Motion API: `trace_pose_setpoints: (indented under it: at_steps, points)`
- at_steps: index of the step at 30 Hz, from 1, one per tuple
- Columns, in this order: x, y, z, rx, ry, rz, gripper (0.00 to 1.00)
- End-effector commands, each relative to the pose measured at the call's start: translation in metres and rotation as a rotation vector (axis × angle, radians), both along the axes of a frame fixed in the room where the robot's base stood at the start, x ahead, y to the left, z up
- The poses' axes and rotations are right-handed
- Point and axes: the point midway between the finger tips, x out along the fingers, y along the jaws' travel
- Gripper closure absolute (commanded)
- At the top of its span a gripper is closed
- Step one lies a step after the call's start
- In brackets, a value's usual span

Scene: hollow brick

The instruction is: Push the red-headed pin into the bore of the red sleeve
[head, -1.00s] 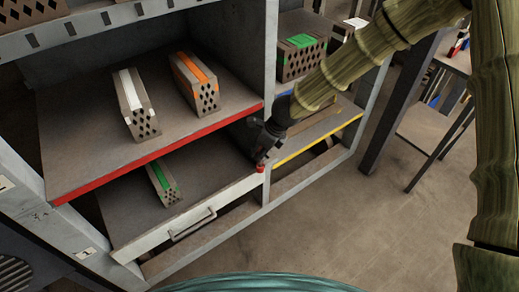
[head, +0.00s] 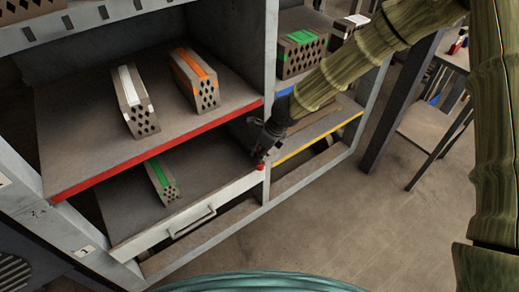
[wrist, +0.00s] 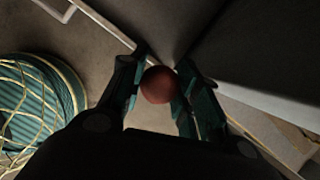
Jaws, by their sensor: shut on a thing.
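The red-headed pin (wrist: 159,85) shows as a round red head between the two fingers of my gripper (wrist: 160,92) in the wrist view. The fingers are shut on it, one on each side. In the head view my gripper (head: 262,157) is at the front post of the rack, by the right end of the drawer front. The red pin head shows there as a small red spot (head: 260,167) just below the fingers. The pin's shank is hidden. I cannot make out the red sleeve or its bore, so I cannot tell how far in the pin is.
A red-edged shelf (head: 95,182) holds hollow bricks with white (head: 136,103) and orange (head: 194,82) stripes. Below it is a drawer (head: 150,238) with a green-striped brick (head: 162,181). A yellow-edged shelf (head: 320,139) lies right of the post. Floor in front is clear.

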Motion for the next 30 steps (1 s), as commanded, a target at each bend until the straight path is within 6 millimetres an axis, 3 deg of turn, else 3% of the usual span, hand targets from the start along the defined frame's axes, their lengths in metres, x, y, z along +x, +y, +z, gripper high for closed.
trace_pose_setpoints:
  at_steps: [30]
  points:
    - [0.0,0.0,-0.014,0.0,0.0,0.0,0.94]
